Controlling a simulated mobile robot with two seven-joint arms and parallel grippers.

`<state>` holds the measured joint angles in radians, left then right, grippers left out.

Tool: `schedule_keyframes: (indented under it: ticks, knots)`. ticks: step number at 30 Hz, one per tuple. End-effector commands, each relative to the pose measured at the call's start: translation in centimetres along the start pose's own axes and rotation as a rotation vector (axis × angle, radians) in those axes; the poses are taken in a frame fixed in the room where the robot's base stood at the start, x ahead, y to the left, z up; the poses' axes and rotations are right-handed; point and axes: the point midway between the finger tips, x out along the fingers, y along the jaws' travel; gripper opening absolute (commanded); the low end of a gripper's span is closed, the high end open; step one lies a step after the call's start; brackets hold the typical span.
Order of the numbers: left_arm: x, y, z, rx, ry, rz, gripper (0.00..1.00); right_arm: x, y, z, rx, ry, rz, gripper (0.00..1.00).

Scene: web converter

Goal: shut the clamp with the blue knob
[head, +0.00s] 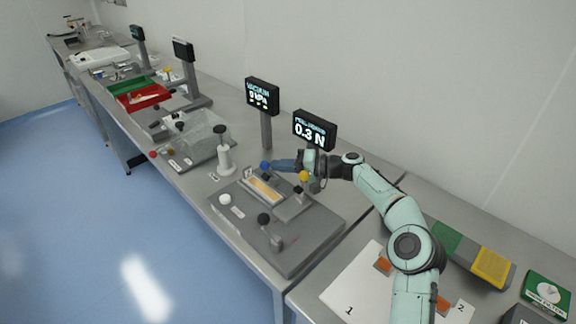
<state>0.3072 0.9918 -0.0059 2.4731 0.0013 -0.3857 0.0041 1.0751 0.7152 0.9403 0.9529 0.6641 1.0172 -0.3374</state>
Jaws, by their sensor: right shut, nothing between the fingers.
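The blue knob (265,166) shows at the far left edge of the grey fixture plate (295,246). The clamp under it is small and partly hidden, so I cannot tell its lever position. A yellow knob (303,176) stands to its right on the same fixture, and a black knob (264,218) stands nearer the front. My right gripper (284,165) reaches in from the right above the back of the fixture. It is shut and empty, pointing left, close to the blue knob. I cannot tell whether they touch. My left gripper is out of view.
Behind the fixture stand a display reading 0.3 N (314,130) and a vacuum display (262,96). A clear box (203,132) and red tray (141,96) lie farther left. A white numbered sheet (350,285) lies at the right.

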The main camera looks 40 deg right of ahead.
Motion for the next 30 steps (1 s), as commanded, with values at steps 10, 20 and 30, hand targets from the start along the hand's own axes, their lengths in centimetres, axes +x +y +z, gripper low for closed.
schedule_keyframes:
  ticks: [10, 20, 30]
  knots:
    - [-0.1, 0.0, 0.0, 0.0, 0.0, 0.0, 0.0, 0.0, -0.3, -0.1, -0.001, 0.0, -0.002, 0.0]
    - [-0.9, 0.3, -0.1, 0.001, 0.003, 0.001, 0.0, -0.8, -5.9, -1.4, -0.007, 0.001, -0.002, 0.0]
    - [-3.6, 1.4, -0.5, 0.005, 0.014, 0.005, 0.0, -2.2, -14.2, -3.5, -0.005, 0.001, -0.002, 0.0]
